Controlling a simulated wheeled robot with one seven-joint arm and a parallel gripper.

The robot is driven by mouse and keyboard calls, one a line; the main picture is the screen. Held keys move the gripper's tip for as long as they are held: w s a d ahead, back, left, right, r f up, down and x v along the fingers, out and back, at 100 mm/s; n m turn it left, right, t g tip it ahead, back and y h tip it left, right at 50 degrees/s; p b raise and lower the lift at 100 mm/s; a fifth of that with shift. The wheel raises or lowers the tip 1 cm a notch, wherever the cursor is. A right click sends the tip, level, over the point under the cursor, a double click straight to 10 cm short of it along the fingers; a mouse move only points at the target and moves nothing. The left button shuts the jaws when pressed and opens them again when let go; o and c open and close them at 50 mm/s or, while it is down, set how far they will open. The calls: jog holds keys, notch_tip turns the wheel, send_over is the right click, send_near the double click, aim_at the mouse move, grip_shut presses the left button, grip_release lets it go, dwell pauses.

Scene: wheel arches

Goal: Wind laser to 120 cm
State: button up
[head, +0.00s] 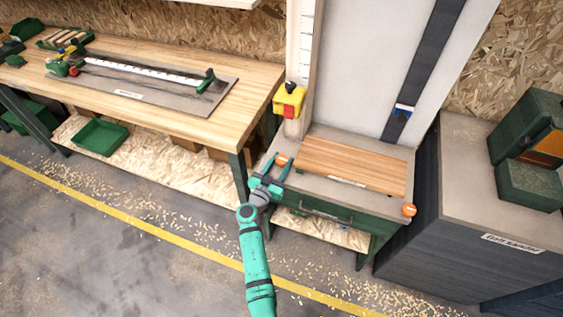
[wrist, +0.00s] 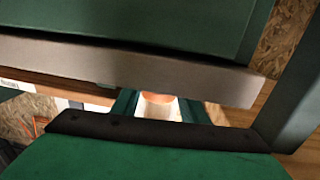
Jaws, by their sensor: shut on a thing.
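My gripper (head: 277,167) is at the front left corner of the grey-topped bench (head: 350,205). Its two teal fingers are shut on an orange knob (head: 282,160), which shows between the fingers in the wrist view (wrist: 157,98). A second orange knob (head: 409,210) sits at the bench's front right corner. A white upright scale (head: 306,35) stands behind the bench; its numbers are too small to read. A yellow box (head: 289,98) with a red part is at the foot of the scale. No laser line can be made out.
A wooden board (head: 352,165) lies on the bench, above a green drawer (head: 325,207). A dark strip (head: 425,65) with a blue and white piece (head: 403,110) runs up the back panel. A workbench (head: 190,55) stands left, a dark cabinet (head: 440,220) right. The floor in front is open.

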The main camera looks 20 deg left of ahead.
jog(key=m+h, duration=0.1)
jog(key=h, duration=0.1)
jog(key=m+g+h, duration=0.1)
jog(key=m+h, duration=0.1)
jog(key=m+g+h, duration=0.1)
jog(key=h, duration=0.2)
jog(key=shift+w+a+m, duration=0.1)
jog(key=shift+a+m, duration=0.15)
jog(key=shift+m, duration=0.05)
jog(key=shift+m+g+h, duration=1.4)
jog(key=shift+h, duration=0.3)
jog(key=shift+d+m+g+h, duration=0.15)
jog(key=shift+m+g+h, duration=0.25)
jog(key=shift+g+h, duration=0.1)
jog(key=shift+f, duration=0.1)
jog(key=o, duration=1)
jog(key=shift+o, duration=0.2)
jog(key=v, duration=1.1)
